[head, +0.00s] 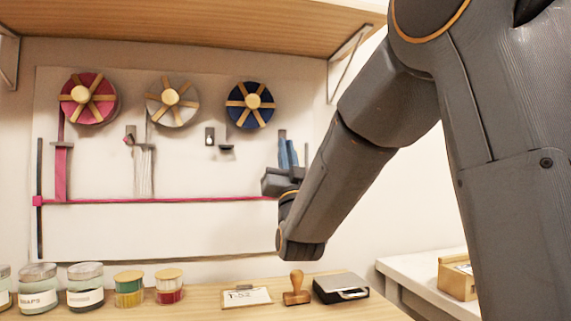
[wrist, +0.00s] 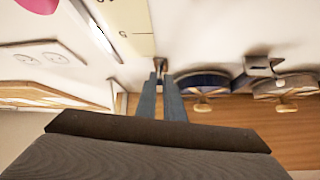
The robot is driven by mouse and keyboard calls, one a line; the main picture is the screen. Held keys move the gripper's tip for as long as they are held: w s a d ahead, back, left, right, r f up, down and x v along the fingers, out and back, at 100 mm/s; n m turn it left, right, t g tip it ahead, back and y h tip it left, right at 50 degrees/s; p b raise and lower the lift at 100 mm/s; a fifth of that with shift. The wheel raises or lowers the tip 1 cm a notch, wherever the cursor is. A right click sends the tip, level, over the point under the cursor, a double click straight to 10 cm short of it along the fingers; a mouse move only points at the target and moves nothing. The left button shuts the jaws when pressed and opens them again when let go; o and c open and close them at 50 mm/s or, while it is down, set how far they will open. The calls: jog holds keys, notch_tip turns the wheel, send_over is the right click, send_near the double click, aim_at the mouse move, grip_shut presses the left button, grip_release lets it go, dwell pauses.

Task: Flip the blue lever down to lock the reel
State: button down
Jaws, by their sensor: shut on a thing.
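The blue reel (head: 249,105) hangs on the wall board, the rightmost of three reels, and also shows in the wrist view (wrist: 203,80). A small lever mount (head: 282,133) is on the board to its lower right. My gripper (head: 285,143) reaches up to this mount with its blue-grey fingers. In the wrist view my gripper (wrist: 160,78) has its fingertips close together at the small lever (wrist: 160,64), shut on it. The fingers hide most of the lever, so its colour and exact tilt are hard to tell.
A wooden shelf (head: 190,22) is overhead.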

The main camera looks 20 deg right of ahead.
jog(key=shift+w+f+h+b, duration=0.1)
jog(key=shift+h+b, duration=0.2)
jog(key=shift+b, duration=0.35)
jog(key=c, duration=1.9)
grip_release()
jog(key=v, duration=0.8)
jog(key=shift+w, duration=0.15)
